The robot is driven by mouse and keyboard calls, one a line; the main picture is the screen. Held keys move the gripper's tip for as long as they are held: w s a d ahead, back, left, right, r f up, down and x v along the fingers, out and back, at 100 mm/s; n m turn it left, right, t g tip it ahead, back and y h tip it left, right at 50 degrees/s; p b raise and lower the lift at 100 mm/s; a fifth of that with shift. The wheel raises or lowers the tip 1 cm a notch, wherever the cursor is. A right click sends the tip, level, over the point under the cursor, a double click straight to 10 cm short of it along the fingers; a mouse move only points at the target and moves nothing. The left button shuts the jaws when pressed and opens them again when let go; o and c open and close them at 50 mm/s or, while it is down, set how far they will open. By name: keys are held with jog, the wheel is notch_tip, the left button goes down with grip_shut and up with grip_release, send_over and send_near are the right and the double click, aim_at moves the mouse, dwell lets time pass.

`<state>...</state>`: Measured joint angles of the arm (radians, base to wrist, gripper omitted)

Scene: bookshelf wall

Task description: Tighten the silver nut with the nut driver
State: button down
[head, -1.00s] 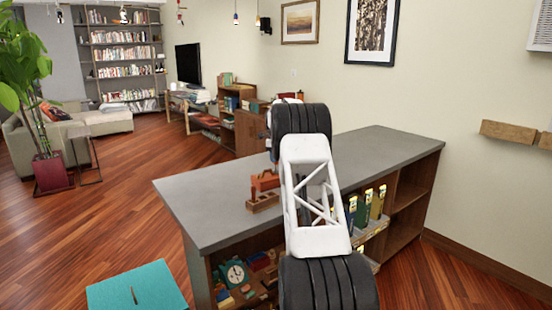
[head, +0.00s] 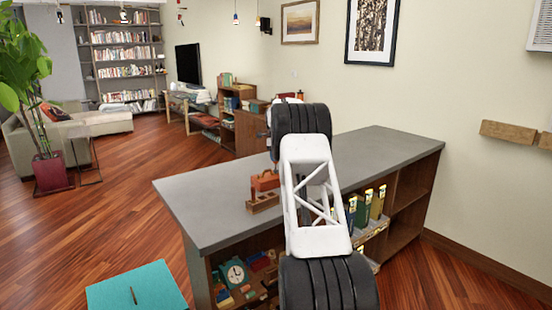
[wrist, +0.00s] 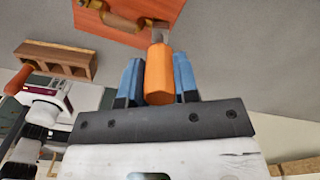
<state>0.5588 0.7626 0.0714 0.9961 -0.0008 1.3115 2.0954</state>
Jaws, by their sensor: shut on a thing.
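In the wrist view my gripper (wrist: 158,78) has its two blue fingers shut on the orange handle of the nut driver (wrist: 159,72). The driver's silver end points away from me and overlaps the edge of an orange-red block (wrist: 112,22). A brown, brass-like rounded part (wrist: 122,21) lies against that block, beside the driver's end. I cannot make out the silver nut as a separate thing. I cannot tell whether the driver touches the block. In the head view the orange-red block (head: 265,181) stands on the grey counter; my arm hides the gripper and the driver.
A wooden rack with slots (head: 263,202) stands by the block, also in the wrist view (wrist: 55,60). The grey counter top (head: 210,205) is mostly clear. A teal box (head: 137,288) stands front left.

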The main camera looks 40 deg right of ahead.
jog(key=shift+r, duration=1.15)
jog(key=shift+r, duration=0.15)
jog(key=shift+r+n, duration=0.35)
jog(key=shift+n, duration=0.8)
jog(key=shift+r+n, duration=0.3)
jog(key=shift+n, duration=0.85)
jog(key=shift+f, duration=0.25)
